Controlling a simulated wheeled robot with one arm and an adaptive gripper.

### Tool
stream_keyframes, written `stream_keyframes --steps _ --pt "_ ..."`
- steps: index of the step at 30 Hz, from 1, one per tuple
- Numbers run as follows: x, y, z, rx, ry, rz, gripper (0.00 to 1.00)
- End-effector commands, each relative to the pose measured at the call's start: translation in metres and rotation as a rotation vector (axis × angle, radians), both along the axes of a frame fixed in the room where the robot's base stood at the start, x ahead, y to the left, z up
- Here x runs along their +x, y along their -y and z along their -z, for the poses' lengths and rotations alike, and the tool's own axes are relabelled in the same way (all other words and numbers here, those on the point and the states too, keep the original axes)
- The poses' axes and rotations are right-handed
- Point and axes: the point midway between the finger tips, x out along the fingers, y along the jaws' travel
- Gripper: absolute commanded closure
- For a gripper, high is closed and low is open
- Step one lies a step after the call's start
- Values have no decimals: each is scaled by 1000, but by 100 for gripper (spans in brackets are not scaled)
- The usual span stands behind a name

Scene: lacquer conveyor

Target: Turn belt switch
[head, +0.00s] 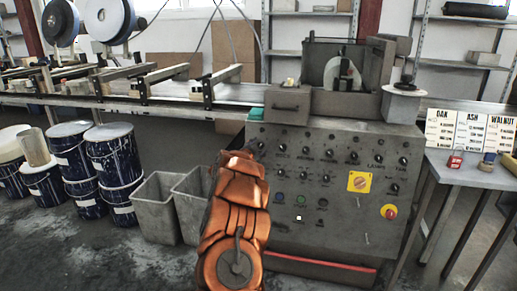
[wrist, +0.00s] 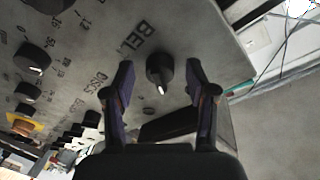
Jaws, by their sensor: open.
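In the wrist view, the belt switch (wrist: 158,72) is a round black knob on the grey panel, beside lettering that reads "BEL" with the rest cut off or unclear. Its white pointer mark faces the bottom of the picture. My gripper (wrist: 160,66) is open, with one dark finger on each side of the knob and a visible gap on both sides. I cannot tell how far the fingertips are from the panel. In the head view, the control panel (head: 335,215) stands behind my orange arm, which hides my gripper.
Other knobs (wrist: 33,58) sit along the panel, one near lettering that reads "DISCS". A yellow switch plate (head: 359,182) and a red stop button (head: 389,212) are at the panel's right. Grey bins (head: 155,208) and dark blue drums (head: 113,160) stand left of my arm.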

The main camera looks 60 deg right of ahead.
Motion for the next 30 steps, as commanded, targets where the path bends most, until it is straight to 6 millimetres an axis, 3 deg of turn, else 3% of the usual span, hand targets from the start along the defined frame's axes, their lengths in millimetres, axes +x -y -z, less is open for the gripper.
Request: stream_keyframes --steps 8,30 --pt "-1 -9 0 3 -2 -2 43" --pt "-19 -97 -8 4 -1 -3 43"
